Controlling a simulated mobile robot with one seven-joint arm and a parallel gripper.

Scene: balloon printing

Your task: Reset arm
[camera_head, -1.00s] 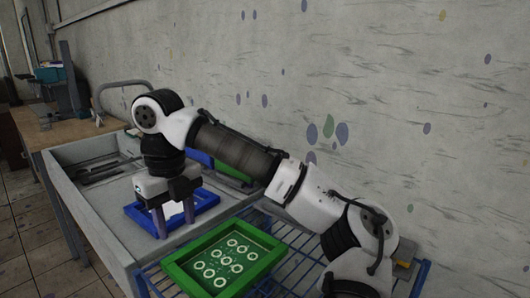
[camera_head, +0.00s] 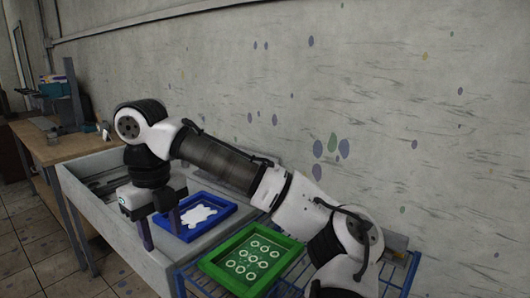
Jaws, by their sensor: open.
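My gripper (camera_head: 161,227) points down at the end of my arm, with its two fingers apart and nothing seen between them. It is at the left of a blue frame (camera_head: 225,203) with a white splat-shaped patch (camera_head: 200,215) inside. One finger overlaps the frame's left part in the picture; I cannot tell whether they touch. A green frame (camera_head: 211,264) with several white rings lies to the right, in front of my arm.
The blue frame lies in a grey sink-like basin (camera_head: 92,202). The green frame rests on a blue wire rack (camera_head: 190,284). A wooden table (camera_head: 55,150) with items stands at the back left. A paint-spotted wall (camera_head: 400,90) runs behind.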

